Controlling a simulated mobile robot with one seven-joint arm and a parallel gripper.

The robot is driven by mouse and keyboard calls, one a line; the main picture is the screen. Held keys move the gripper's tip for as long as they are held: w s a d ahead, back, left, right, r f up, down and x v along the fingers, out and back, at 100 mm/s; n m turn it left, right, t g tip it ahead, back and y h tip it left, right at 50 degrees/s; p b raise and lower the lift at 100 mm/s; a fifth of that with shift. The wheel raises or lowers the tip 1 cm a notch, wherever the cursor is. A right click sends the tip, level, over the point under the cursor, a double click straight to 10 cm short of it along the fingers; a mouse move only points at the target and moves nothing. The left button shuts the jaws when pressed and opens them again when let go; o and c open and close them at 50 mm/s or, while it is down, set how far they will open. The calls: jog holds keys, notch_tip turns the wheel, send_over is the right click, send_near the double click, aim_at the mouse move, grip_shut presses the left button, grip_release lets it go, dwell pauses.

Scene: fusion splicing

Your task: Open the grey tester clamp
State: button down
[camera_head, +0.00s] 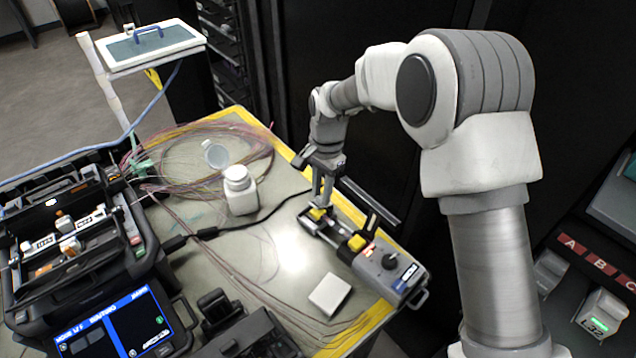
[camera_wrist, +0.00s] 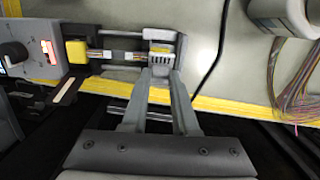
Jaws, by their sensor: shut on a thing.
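The grey tester (camera_head: 412,285) lies along the right edge of the table, with a dark knob, a lit red display and a dark rail. It also shows at the left of the wrist view (camera_wrist: 22,77). One yellow clamp block (camera_head: 357,243) sits beside the display. The clamp at the rail's far end (camera_head: 318,213) is also yellow, and its ribbed top shows in the wrist view (camera_wrist: 160,60). My gripper (camera_wrist: 160,76) is shut on this far clamp, one finger on each side. From the head view, my gripper (camera_head: 322,198) comes down from above and partly hides it.
A white box (camera_head: 330,294) is near the front edge. A black splicer (camera_head: 75,260) stands at left. Labelled bins (camera_head: 600,310) are at right.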

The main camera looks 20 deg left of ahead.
jog(key=shift+w+d+r+g+y+p, duration=0.15)
jog(key=shift+w+r+g+y+p, duration=0.15)
jog(key=shift+g+p, duration=0.3)
jog(key=shift+w+d+r+g+y+p, duration=0.1)
jog(key=shift+w+g+y+p, duration=0.1)
jog(key=shift+w+g+p, duration=0.25)
jog(key=shift+w+d+f+g+y+p, duration=0.1)
jog(key=shift+w+g+y+p, duration=0.2)
jog(key=shift+g, duration=0.45)
jog(key=shift+w+d+f+g+y+p, duration=0.15)
jog(key=shift+g+p, duration=0.25)
jog(key=shift+g, duration=0.3)
